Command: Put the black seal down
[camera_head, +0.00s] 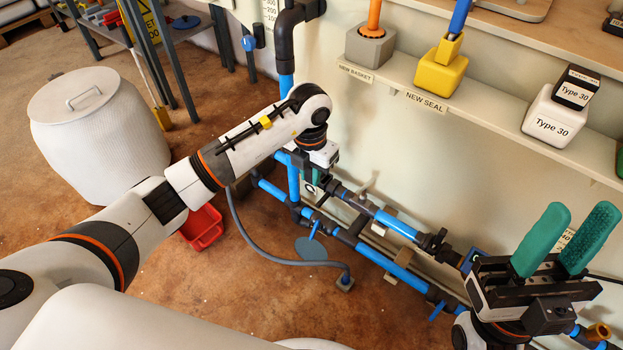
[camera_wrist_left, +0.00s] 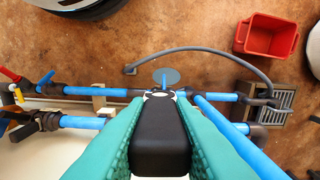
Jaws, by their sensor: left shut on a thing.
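The black seal (camera_wrist_left: 160,138) is a dark rounded block in the left wrist view. It sits between the two teal finger pads of my left gripper (camera_wrist_left: 160,125), which is shut on it. In the head view my left gripper (camera_head: 316,180) points down beside the blue and black pipes at the wall. There the seal is hidden by the wrist or too small to make out. My right gripper (camera_head: 578,228) is at the lower right of the head view, with its teal fingers up and apart and nothing between them.
Blue pipes (camera_head: 396,224) with black joints run along the wall and floor. A wall shelf (camera_head: 484,103) bears a yellow block (camera_head: 440,72), a grey block (camera_head: 370,46) and a Type 30 box (camera_head: 551,120). A red bin (camera_head: 202,228) and a white drum (camera_head: 98,130) stand on the floor.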

